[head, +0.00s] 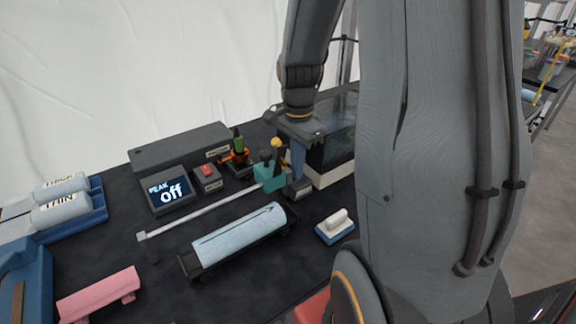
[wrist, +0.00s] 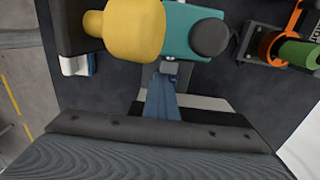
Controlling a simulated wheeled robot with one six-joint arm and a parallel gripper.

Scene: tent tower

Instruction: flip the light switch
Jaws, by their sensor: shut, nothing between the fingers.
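My gripper (head: 297,178) points down at the back right of the dark table, its blue fingers together and empty. The fingers also show in the wrist view (wrist: 165,70). Just below the tips is a small grey labelled box (head: 298,190); I cannot tell if they touch it. Left of it is a teal block (head: 268,178) with a yellow knob (wrist: 135,28) and a dark knob (wrist: 209,37). Further left stands a grey box with a red top (head: 206,171), possibly a switch. The labels are too small to read, so I cannot tell which thing is the light switch.
A display (head: 169,192) reads "PEAK off". A white-and-dark box (head: 330,168) stands close right of my gripper. A pale blue roll (head: 240,235) in a dark cradle, a white-and-blue block (head: 335,227) and a pink piece (head: 98,293) lie nearer.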

